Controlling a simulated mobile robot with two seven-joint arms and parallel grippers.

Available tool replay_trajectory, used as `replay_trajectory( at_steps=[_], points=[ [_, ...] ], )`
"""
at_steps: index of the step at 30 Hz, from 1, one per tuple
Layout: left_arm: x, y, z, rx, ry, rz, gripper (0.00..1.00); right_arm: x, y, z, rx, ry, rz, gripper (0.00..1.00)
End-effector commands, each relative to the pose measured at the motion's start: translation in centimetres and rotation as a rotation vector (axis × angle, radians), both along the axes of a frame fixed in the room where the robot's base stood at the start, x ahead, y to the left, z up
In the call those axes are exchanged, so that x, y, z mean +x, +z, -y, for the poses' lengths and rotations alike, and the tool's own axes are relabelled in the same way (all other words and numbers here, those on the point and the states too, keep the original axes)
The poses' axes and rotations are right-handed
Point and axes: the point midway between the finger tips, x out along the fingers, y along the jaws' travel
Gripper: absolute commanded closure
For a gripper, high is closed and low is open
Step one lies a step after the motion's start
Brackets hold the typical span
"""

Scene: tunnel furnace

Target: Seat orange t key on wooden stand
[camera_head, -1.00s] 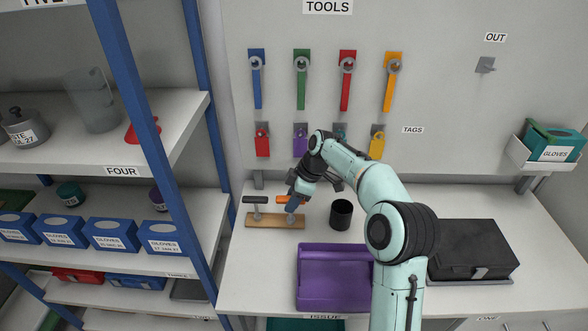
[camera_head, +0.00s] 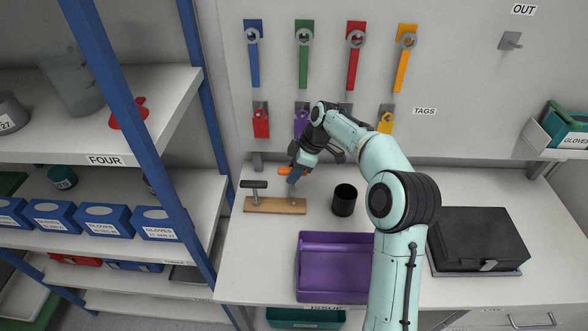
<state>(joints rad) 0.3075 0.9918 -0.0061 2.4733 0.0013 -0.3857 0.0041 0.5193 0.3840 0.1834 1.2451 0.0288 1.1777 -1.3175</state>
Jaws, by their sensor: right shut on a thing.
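The orange T key (camera_head: 285,171) is partly hidden behind my right gripper (camera_head: 293,178); its orange handle end sticks out to the left. The gripper is shut on it and holds it above the right end of the wooden stand (camera_head: 274,206). The key's lower part is hard to make out. A small grey fitting (camera_head: 293,202) shows on the stand's right end, below the gripper. A black-handled T key (camera_head: 254,185) stands upright at the stand's left end. My left gripper is not in view.
A black cup (camera_head: 344,200) stands right of the stand, and a purple tray (camera_head: 334,236) lies in front. A black case (camera_head: 478,240) sits at right. Tools and tags hang on the wall behind. The bench left of the tray is clear.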

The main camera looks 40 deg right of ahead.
Motion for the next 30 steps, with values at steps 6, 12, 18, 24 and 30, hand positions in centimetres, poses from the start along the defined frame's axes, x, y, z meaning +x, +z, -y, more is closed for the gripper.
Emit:
replay_trajectory(
  at_steps=[6, 12, 18, 24, 30],
  points=[
    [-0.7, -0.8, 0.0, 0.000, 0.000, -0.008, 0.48, 0.0, -1.3, 0.0, 0.000, 0.000, 0.000, 1.00],
    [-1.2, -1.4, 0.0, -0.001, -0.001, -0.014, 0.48, 0.0, -2.3, 0.0, 0.000, 0.000, 0.000, 1.00],
    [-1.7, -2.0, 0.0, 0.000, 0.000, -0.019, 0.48, 0.0, -3.3, 0.0, 0.000, 0.000, 0.000, 1.00],
    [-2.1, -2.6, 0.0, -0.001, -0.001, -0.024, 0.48, 0.0, -4.2, 0.0, -0.001, 0.000, 0.001, 1.00],
    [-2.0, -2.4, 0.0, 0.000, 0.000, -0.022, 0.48, 0.0, -3.9, 0.0, 0.000, -0.001, 0.002, 1.00]
  ],
)
